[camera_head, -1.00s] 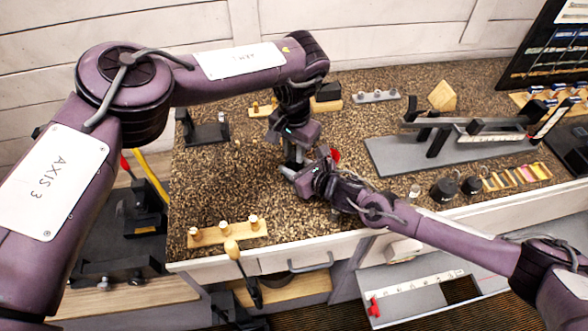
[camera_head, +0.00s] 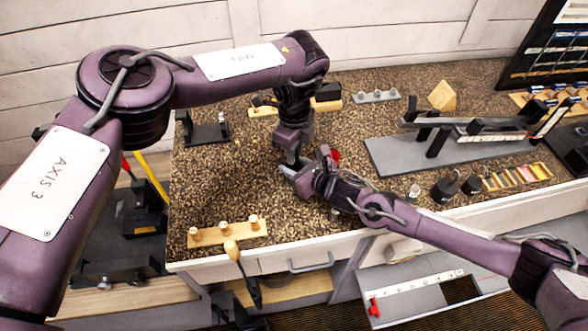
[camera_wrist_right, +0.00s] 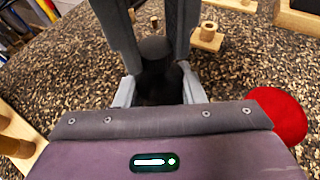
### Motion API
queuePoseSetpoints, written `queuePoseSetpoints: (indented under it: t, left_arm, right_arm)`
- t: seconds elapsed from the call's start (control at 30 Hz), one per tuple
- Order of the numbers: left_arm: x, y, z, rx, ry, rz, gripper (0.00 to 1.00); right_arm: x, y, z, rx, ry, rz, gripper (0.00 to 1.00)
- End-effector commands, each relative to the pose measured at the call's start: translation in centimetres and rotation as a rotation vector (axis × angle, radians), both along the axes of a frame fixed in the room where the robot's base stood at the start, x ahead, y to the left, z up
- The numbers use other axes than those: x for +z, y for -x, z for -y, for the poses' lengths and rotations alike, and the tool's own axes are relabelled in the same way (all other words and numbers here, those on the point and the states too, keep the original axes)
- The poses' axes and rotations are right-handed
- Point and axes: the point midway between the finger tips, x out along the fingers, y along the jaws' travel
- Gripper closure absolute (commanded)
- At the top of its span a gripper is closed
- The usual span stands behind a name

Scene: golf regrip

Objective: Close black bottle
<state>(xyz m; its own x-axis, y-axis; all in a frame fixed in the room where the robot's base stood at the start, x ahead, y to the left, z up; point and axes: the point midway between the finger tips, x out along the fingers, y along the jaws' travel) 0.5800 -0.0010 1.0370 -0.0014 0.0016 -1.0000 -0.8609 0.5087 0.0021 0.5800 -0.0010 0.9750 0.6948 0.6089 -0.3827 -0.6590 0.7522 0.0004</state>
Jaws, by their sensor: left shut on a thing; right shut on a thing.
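The black bottle (camera_wrist_right: 158,88) stands between the fingers of my right gripper (camera_wrist_right: 158,92) in the right wrist view. My right gripper (camera_head: 290,173) is shut on its body over the speckled worktop. My left gripper (camera_head: 291,157) reaches down from above in the head view. Its two grey fingers also come in from the top of the right wrist view, either side of a dark round top (camera_wrist_right: 153,48), which looks like the bottle's cap. My left gripper is shut on this top. In the head view the grippers hide the bottle. I cannot tell how tightly the cap sits.
A wooden block with pegs (camera_head: 228,233) lies at the front left of the worktop (camera_head: 215,180). Black containers (camera_head: 445,188) stand at the front right, by a grey plate with a holder (camera_head: 385,155). A red round thing (camera_wrist_right: 279,113) is close beside my right gripper.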

Motion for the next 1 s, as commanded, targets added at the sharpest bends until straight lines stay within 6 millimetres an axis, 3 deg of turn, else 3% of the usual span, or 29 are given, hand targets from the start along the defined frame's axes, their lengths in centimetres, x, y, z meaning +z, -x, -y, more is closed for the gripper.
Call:
queuePoseSetpoints:
  t: [0.7,0.8,0.93,0.97,1.0]
  left_arm:
    - [0.03,-0.22,-0.10,-1.646,-0.005,0.003,1.00]
    - [0.01,-0.21,-0.05,-1.758,-0.003,0.004,1.00]
    - [0.00,-0.22,-0.04,-1.750,-0.002,0.005,1.00]
    - [0.00,-0.22,-0.04,-1.749,-0.002,0.005,0.75]
    - [0.00,-0.22,-0.04,-1.749,-0.002,0.005,0.70]
  right_arm:
    - [-0.03,0.08,-0.02,0.002,-0.001,-0.001,1.00]
    - [-0.04,0.09,-0.04,0.002,-0.001,-0.001,1.00]
    - [-0.04,0.11,-0.07,0.003,0.000,-0.002,1.00]
    - [-0.04,0.11,-0.07,0.003,0.000,-0.002,1.00]
    - [-0.04,0.11,-0.07,0.003,0.000,-0.002,1.00]
